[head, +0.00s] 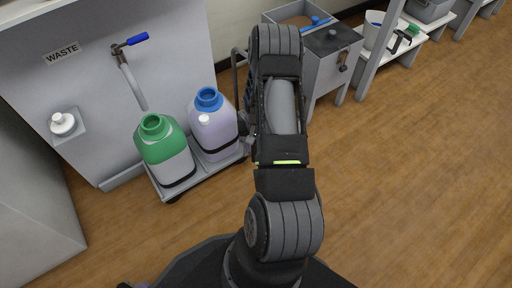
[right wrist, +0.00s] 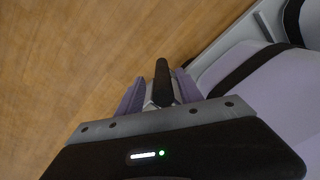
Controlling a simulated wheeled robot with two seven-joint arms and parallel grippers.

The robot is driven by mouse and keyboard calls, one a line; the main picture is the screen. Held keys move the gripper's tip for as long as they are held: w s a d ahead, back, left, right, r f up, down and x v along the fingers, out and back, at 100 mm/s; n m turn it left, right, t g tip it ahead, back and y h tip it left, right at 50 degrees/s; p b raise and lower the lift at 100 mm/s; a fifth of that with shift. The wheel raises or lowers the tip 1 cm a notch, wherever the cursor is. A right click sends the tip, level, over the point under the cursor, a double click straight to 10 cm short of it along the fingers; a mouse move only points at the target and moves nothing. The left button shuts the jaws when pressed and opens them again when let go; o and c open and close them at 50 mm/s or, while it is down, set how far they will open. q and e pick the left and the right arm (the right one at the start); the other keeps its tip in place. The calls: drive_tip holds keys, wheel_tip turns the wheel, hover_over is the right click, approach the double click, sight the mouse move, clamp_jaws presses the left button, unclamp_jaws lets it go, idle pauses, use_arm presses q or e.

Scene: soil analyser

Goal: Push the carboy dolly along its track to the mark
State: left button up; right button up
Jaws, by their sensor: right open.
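The grey carboy dolly (head: 205,174) stands on the floor by the waste cabinet. It carries a carboy with a green top (head: 166,146) and a pale lilac carboy with a blue cap (head: 213,130), each with a black strap. The dolly's dark upright handle (head: 236,68) shows at its right end, partly behind my right arm. My right gripper (right wrist: 160,86) is open, its purple fingers on either side of a black bar (right wrist: 162,72); contact cannot be told. My arm hides the fingertips in the head view. The mark is not visible. My left gripper is not in view.
The cabinet bears a WASTE sign (head: 62,53), a hose with a blue-handled tap (head: 130,46) and a white cap on a bracket (head: 63,123). A grey bin (head: 322,75) stands behind the dolly's right end. Wooden floor (head: 420,180) is clear to the right.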

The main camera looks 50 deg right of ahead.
wheel_tip(320, 180, up, 6)
drive_tip(key=shift+r+p, duration=0.15)
drive_tip(key=shift+p, duration=0.95)
drive_tip(key=shift+s, duration=0.1)
